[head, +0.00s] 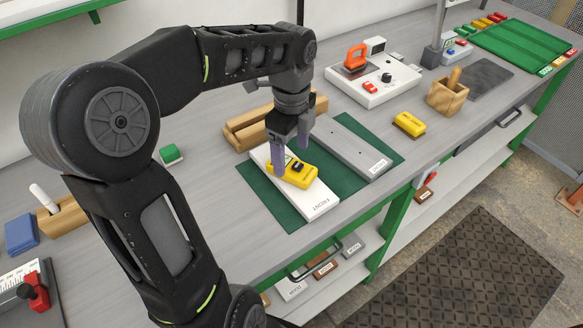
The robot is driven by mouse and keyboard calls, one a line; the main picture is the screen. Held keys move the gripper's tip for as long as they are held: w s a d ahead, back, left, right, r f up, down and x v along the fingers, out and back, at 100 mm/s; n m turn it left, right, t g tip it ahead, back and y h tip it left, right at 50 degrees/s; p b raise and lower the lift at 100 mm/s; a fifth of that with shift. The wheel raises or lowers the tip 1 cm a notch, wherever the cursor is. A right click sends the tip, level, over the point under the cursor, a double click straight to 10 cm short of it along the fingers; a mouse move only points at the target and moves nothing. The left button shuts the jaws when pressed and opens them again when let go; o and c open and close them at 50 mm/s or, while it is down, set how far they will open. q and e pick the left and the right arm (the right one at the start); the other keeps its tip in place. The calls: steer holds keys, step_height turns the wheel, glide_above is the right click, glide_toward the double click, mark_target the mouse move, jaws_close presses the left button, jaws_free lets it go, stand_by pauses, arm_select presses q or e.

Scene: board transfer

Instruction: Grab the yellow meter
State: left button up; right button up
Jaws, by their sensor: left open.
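The yellow meter (299,178) has a dark dial on top and lies on a white board (318,204) marked at its near end. The white board rests on a dark green mat (262,196). My left gripper (291,152) points down at the meter, with its fingers apart. One finger stands at the meter's left end and the other is by its far side. I cannot tell whether the fingers touch it. My right gripper is not in view.
A grey board (352,146) lies on the mat to the right, and wooden blocks (246,128) lie behind. Another yellow object (409,124), a wooden holder (446,97) and a white unit with an orange handle (372,90) stand further right. The bench's front edge is close to the mat.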

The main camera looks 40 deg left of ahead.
mark_target(291, 162)
arm_select(q)
step_height(291, 162, down, 4)
steer(key=shift+r, duration=0.15)
steer(key=shift+c, duration=0.3)
steer(key=c, duration=1.6)
step_height(291, 162, up, 10)
steer(key=shift+r, duration=0.1)
stand_by(0.6)
